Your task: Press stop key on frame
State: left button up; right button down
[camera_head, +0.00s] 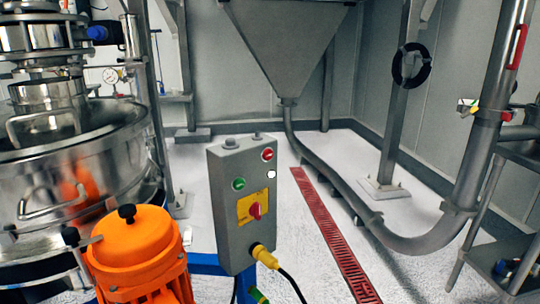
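A grey control box (231,236) stands upright near the middle of the head view, in front of the sifter. On its front face, at the upper right, is a small round red button (267,155), which I take for the stop key. A green button (238,184) sits to its left and lower. A small white round piece (271,174) is just below the red button. A red rotary switch (255,211) on a yellow plate is lower on the face. Nothing covers these controls. Neither of my grippers is in view.
An orange motor (139,251) and the steel sifter (95,178) fill the left. A yellow cable plug (264,255) sticks out below the box. A hopper (290,45) hangs behind, with a curved pipe (345,190) at right. The floor around the red grate (333,237) is clear.

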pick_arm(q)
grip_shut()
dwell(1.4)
